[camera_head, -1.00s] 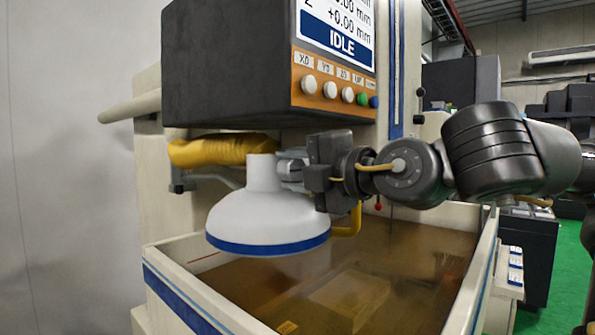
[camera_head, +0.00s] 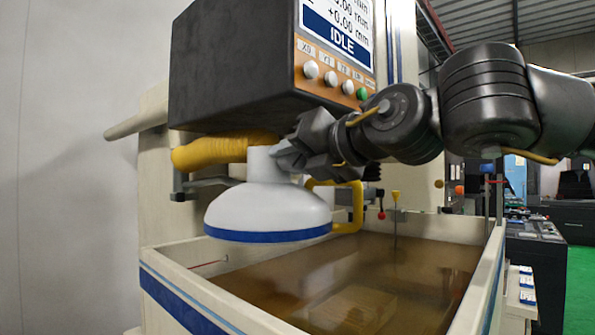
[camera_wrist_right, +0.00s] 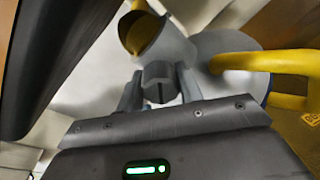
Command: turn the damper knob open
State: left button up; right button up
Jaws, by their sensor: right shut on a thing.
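The white fume hood (camera_head: 268,205) with a blue rim hangs over the tank, and a yellow hose (camera_head: 222,150) runs to its neck. My right gripper (camera_head: 287,155) is at the side of the neck, rolled at a slant. In the right wrist view the dark grey damper knob (camera_wrist_right: 158,80), with a slot in its face, sits between the two fingers of my right gripper (camera_wrist_right: 160,90). The gripper is shut on it. In the head view the gripper hides the knob. My left gripper is not in view.
A yellow bent handle (camera_head: 352,205) stands out beside the hood, close to my gripper; it also shows in the wrist view (camera_wrist_right: 265,62). A dark control box (camera_head: 235,75) hangs above. The tank (camera_head: 190,300) of brown liquid lies below. Thin rods stand at its back.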

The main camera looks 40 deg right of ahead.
jog(key=n+b, duration=0.1)
jog(key=n, duration=0.2)
jog(key=shift+f+n+h, duration=0.1)
jog(key=shift+n+h, duration=0.3)
jog(key=shift+n+g+h, duration=0.3)
jog(key=shift+n+h, duration=0.3)
jog(key=shift+n, duration=1)
jog(key=o, duration=0.7)
